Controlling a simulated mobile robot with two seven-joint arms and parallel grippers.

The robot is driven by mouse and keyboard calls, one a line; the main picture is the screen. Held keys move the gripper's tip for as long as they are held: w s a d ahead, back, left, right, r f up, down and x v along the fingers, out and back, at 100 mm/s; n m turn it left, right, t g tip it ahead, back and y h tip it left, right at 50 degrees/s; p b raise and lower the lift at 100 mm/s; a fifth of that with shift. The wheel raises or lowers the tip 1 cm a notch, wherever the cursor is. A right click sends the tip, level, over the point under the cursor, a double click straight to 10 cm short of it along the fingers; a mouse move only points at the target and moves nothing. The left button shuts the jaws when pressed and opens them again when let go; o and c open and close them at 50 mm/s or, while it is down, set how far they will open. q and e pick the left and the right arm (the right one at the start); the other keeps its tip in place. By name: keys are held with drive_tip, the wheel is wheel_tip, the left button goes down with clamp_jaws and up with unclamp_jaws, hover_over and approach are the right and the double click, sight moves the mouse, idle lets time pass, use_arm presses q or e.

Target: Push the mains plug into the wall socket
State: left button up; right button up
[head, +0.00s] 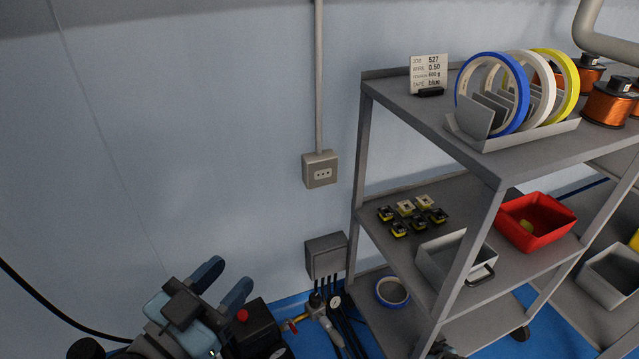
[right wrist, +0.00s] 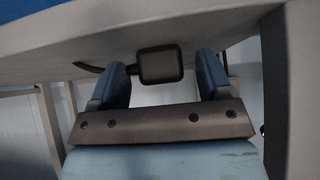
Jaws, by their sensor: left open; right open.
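The wall socket (head: 322,173) is a grey box with small dark holes, on the blue wall left of the shelf rack. My left gripper (head: 223,281) is open and empty, low and left of the socket, well apart from it. My right gripper (right wrist: 162,88) is open in the right wrist view. A dark grey rounded block (right wrist: 160,65) shows between its fingers, with a dark curved strip beside it; I cannot tell whether this is the mains plug or whether the fingers touch it. No plug can be made out in the head view. My right gripper is not in the head view.
A grey shelf rack (head: 368,150) with tape rolls, bins and coils stands right of the socket. A grey box (head: 326,256) with cables hangs below the socket. A black cable (head: 45,307) curves at the lower left. The wall left of the socket is clear.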

drive_tip(key=c, duration=0.9)
drive_tip(key=shift+r+p, duration=2.6)
drive_tip(key=shift+p, duration=0.15)
drive_tip(key=shift+s+f, duration=0.1)
